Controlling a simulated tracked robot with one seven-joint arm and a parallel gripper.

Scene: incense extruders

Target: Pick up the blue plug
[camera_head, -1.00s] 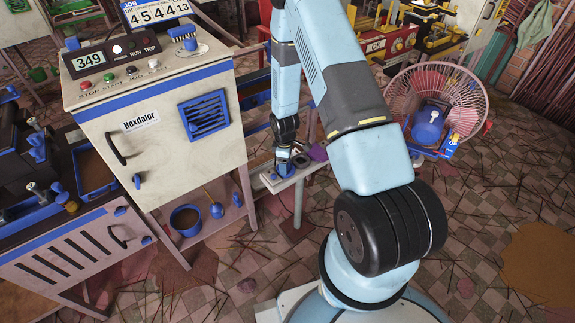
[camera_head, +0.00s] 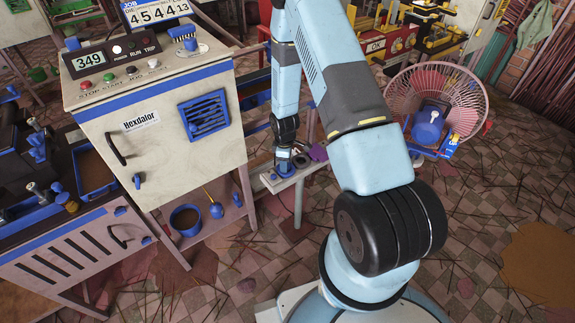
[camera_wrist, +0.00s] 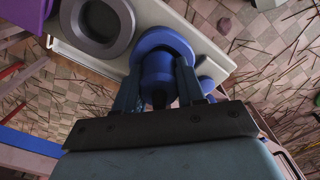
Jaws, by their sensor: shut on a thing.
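The blue plug (camera_wrist: 160,62) stands between the two fingers of my gripper (camera_wrist: 158,92) in the wrist view. The gripper is shut on it. The plug has a wide round blue flange and a narrower body, and its lower end looks dark. It is over the pale narrow table, and I cannot tell whether it touches the top. In the head view my gripper (camera_head: 284,163) is small, at the table's left end, and the plug (camera_head: 285,171) is partly hidden there.
A grey ring-shaped part (camera_wrist: 98,25) lies on the pale table (camera_wrist: 187,12) beside the plug. A purple thing (camera_head: 318,152) is at its right. The Hexdalor cabinet (camera_head: 158,140) stands left, and a caged fan (camera_head: 432,112) right. Thin sticks litter the tiled floor.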

